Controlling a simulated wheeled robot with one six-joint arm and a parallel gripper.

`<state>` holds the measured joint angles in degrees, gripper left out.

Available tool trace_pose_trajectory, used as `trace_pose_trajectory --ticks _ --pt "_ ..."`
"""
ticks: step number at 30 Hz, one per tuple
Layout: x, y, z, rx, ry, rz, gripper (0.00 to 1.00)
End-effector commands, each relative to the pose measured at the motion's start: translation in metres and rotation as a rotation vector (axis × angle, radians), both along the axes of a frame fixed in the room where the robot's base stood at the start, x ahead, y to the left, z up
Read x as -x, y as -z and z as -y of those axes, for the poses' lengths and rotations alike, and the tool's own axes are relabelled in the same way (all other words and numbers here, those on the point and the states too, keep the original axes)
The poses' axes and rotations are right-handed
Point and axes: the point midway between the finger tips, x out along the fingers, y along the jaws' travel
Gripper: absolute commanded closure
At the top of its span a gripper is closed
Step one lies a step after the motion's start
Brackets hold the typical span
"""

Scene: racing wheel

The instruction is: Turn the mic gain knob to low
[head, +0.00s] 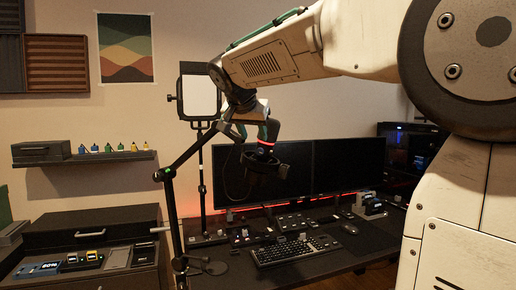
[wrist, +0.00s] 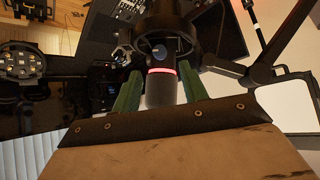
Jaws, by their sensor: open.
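The dark microphone with a lit red ring (head: 265,143) hangs on a boom arm in front of the monitors. In the wrist view the microphone (wrist: 161,92) shows with its ring between the two green fingers of my gripper (wrist: 161,66). The fingers are open, one on each side, and I cannot tell if they touch it. A round blue-grey spot, perhaps the gain knob (wrist: 158,52), sits just beyond the ring. Its setting cannot be read. In the head view my gripper (head: 252,130) is at the microphone's upper part.
The black boom arm (head: 190,152) rises on the left, near a lit panel (head: 199,96). Two monitors (head: 345,165) stand behind the microphone. Below are a desk with a keyboard (head: 290,250) and several small devices. A wall shelf (head: 100,157) is at left.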

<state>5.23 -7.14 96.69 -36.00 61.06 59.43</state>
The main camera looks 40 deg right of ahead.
Motion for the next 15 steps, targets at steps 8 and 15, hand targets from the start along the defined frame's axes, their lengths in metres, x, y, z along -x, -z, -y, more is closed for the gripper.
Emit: trace_pose_trajectory --ticks 8,15 --pt "-0.018 0.033 0.025 -0.002 0.001 -0.005 0.57" --pt "-0.028 0.047 0.036 -0.002 -0.002 -0.003 0.57"
